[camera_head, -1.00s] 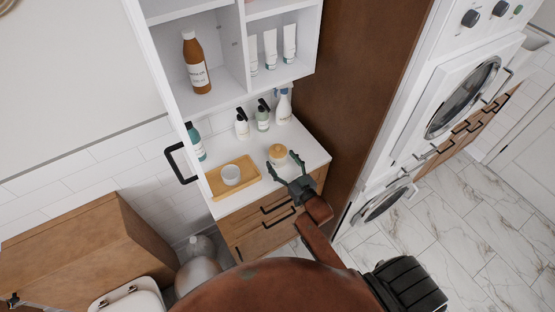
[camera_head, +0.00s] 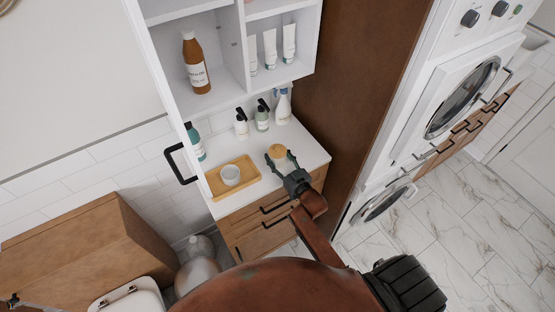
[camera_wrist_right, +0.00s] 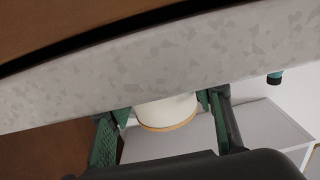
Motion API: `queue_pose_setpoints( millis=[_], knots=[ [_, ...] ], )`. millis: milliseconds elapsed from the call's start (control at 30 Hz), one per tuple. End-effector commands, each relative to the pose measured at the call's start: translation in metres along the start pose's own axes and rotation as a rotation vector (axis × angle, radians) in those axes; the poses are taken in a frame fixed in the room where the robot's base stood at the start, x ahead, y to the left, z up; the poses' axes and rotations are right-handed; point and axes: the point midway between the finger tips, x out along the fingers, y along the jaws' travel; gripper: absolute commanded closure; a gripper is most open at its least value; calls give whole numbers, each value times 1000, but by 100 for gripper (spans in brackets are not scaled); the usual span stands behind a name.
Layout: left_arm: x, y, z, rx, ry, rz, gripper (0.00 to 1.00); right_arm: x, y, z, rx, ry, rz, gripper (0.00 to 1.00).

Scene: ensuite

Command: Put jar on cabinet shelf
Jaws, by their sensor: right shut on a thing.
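The jar (camera_head: 277,152) has a round wooden lid and stands near the right side of the white counter (camera_head: 238,196). My right gripper (camera_head: 279,156) has its fingers on either side of the jar and is shut on it. In the right wrist view the pale jar body (camera_wrist_right: 167,110) and its tan lid rim show between the green-padded fingers (camera_wrist_right: 165,118). The cabinet shelf (camera_head: 225,88) is above the counter, with a brown bottle (camera_head: 196,68) in its left compartment and white tubes (camera_head: 270,48) in its right one. My left gripper is not in view.
A wooden tray (camera_head: 216,190) with a white cup (camera_head: 230,175) is left of the jar. Several pump and spray bottles (camera_head: 262,117) stand behind it. A black door handle (camera_head: 176,163) is at left. A tall brown panel (camera_head: 345,90) borders the counter at right.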

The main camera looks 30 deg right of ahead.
Motion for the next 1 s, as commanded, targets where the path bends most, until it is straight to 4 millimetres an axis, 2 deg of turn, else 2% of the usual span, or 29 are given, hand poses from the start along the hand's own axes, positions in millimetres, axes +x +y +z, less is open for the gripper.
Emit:
queue_pose_setpoints(
  millis=[333,667,900,1000],
  knots=[
    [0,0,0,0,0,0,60,0,0,-1,-1,2,0,87],
    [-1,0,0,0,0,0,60,0,0,-8,-2,2,0,87],
    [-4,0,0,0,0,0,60,0,0,-34,-3,5,-1,87],
    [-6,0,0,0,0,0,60,-10,-6,-45,0,3,0,87]
  ],
)
